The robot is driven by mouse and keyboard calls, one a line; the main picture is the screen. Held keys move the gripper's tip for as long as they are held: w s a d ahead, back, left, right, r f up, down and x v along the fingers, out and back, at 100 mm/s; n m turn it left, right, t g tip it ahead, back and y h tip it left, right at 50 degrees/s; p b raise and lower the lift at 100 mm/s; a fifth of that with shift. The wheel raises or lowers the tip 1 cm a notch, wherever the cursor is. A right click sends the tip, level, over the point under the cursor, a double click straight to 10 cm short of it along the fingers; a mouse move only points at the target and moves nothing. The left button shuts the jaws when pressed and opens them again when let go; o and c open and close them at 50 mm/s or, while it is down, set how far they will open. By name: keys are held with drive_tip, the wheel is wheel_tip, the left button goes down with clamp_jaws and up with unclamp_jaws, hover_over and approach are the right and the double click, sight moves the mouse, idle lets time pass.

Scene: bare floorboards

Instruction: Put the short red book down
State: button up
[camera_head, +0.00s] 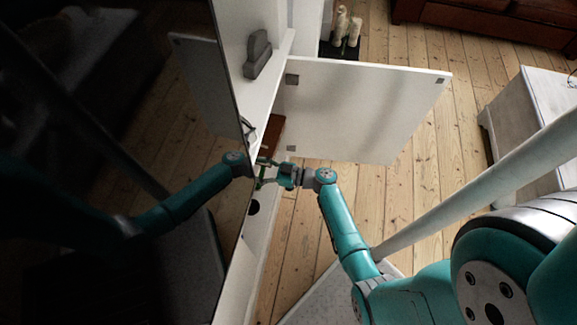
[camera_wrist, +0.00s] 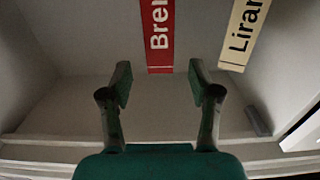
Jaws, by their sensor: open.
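The red book (camera_wrist: 160,35) shows its spine with white letters "Bren" at the top of the wrist view, its upper part cut off by the frame. My gripper (camera_wrist: 159,76) is open, with one finger on each side of the book's near end. I see a gap between the fingers and the spine, and nothing is held. In the head view my gripper (camera_head: 264,173) reaches into the white cabinet. A reddish-brown piece (camera_head: 271,134) behind it may be the red book, partly hidden by the cabinet edge.
A cream book (camera_wrist: 244,32) marked "Liran" stands right of the red one. A small dark object (camera_wrist: 257,121) lies farther right. The open white door (camera_head: 365,110) stands beside my arm. A grey object (camera_head: 257,54) sits on the cabinet. A dark glossy panel fills the left.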

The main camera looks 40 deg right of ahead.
drive_tip(key=s+a+f+m+g+h, duration=0.3)
drive_tip(key=s+a+f, duration=0.4)
drive_tip(key=s, duration=0.3)
drive_tip(key=s+a+m+g+h, duration=0.1)
drive_tip(key=s+m+g+h, duration=0.2)
drive_tip(key=s, duration=1)
drive_tip(key=s+d+r+m+t+h, duration=0.15)
drive_tip(key=s+r+h, duration=0.25)
drive_tip(key=s+r, duration=0.55)
drive_tip(key=s+r+t, duration=0.2)
drive_tip(key=r, duration=0.8)
drive_tip(key=s+r+t, duration=0.2)
drive_tip(key=r, duration=0.7)
drive_tip(key=shift+r+n, duration=0.35)
drive_tip(key=shift+r, duration=0.05)
drive_tip(key=shift+a, duration=0.1)
